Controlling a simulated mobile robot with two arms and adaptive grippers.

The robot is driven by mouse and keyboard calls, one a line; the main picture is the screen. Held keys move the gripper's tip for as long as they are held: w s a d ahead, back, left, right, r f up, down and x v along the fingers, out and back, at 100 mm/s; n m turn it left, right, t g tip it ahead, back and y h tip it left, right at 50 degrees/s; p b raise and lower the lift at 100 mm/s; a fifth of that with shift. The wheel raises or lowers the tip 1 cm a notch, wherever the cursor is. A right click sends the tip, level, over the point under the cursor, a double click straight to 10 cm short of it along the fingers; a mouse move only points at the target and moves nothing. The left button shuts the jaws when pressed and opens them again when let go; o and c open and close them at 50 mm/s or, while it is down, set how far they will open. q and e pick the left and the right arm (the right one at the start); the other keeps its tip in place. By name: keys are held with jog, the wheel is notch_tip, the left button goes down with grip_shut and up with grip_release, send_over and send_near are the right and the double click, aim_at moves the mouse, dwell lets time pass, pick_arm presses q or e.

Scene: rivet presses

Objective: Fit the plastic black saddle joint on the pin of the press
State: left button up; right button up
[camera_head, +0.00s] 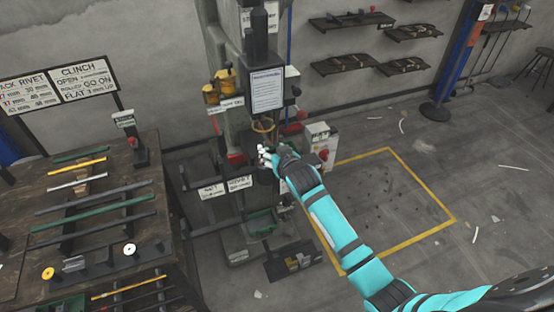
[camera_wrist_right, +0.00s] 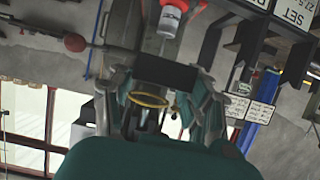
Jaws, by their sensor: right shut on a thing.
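The press (camera_head: 258,40) stands against the wall at the centre of the head view. My right gripper (camera_head: 266,153) is at the front of the press, below its white notice sheet. In the right wrist view, the gripper (camera_wrist_right: 165,95) is shut on a black block-like piece, which I take as the saddle joint (camera_wrist_right: 165,71); it spans between the fingers. In the head view the piece is too small and dark to tell from the press. The pin cannot be made out, so I cannot tell whether the joint touches it. My left gripper is not in view.
A wooden workbench (camera_head: 20,215) with bars, small stands and signs is at left. Yellow containers (camera_head: 211,93) are beside the press column. A white box (camera_head: 321,145) stands right of the gripper.

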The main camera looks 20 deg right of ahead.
jog(key=shift+w+a+f+b, duration=0.15)
jog(key=shift+w+b, duration=0.85)
jog(key=shift+w, duration=0.85)
jog(key=shift+w+f+b, duration=0.15)
jog(key=shift+w+b, duration=0.85)
jog(key=shift+w, duration=0.85)
jog(key=shift+w+r, duration=0.15)
jog(key=shift+w, duration=0.4)
jog(key=shift+p, duration=0.45)
jog(key=shift+f+b, duration=1.25)
jog(key=shift+f, duration=0.65)
jog(key=o, duration=1.1)
jog(key=shift+s, duration=0.15)
